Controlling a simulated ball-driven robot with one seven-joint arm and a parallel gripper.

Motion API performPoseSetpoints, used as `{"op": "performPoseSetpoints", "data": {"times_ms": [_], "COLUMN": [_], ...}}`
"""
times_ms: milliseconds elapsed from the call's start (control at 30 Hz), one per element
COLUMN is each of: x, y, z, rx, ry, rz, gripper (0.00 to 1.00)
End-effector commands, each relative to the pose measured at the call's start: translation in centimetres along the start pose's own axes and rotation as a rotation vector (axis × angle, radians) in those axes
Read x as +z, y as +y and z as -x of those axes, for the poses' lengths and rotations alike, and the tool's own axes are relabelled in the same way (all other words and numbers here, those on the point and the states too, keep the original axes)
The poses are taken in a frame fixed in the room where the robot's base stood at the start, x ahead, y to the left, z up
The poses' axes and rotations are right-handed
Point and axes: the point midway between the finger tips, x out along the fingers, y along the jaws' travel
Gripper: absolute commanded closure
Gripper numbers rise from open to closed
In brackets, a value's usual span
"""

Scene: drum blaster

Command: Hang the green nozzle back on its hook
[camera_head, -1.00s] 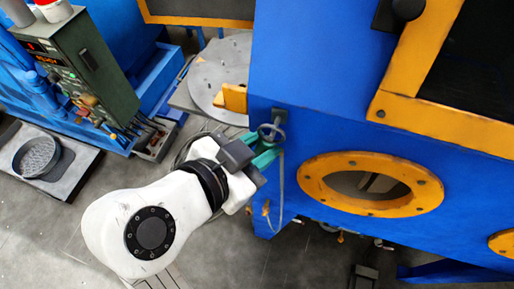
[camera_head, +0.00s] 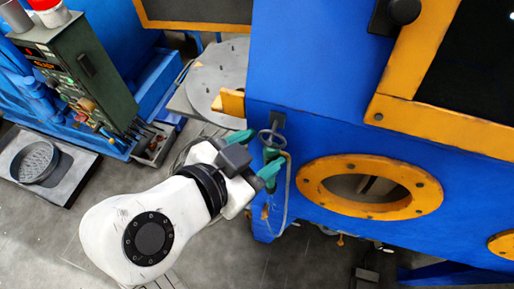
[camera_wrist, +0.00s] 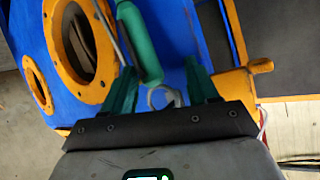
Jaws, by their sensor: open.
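The green nozzle (camera_head: 271,155) is upright at the grey ring-shaped hook (camera_head: 272,138) on the near corner of the blue cabinet. It appears to hang there; the exact contact is too small to tell. In the wrist view the nozzle (camera_wrist: 138,42) is a green cylinder between and just beyond my fingers. My gripper (camera_head: 266,146) is open, its teal fingers spread to either side of the nozzle. It also shows in the wrist view (camera_wrist: 159,65), with a gap beside the nozzle on the right. A grey hose (camera_head: 287,195) loops down from the nozzle.
The blue cabinet (camera_head: 330,120) stands close ahead, with an orange-ringed round port (camera_head: 312,188) right of the hook. A round grey turntable (camera_head: 220,75) is behind the gripper. A green control box (camera_head: 85,75) stands at the left. Grey floor is free at lower left.

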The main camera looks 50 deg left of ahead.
Motion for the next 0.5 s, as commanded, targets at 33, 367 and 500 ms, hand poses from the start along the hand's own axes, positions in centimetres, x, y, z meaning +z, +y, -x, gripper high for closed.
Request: {"op": "performPoseSetpoints", "data": {"times_ms": [33,367,500], "x": [0.0,0.1,0.2], "y": [0.0,-0.1,-0.1], "z": [0.0,0.8,2.9], "rx": [0.0,-0.003,-0.006], "ry": [0.0,0.001,0.0], "rz": [0.0,0.0,-0.001], "gripper": [0.42,0.42,0.42]}}
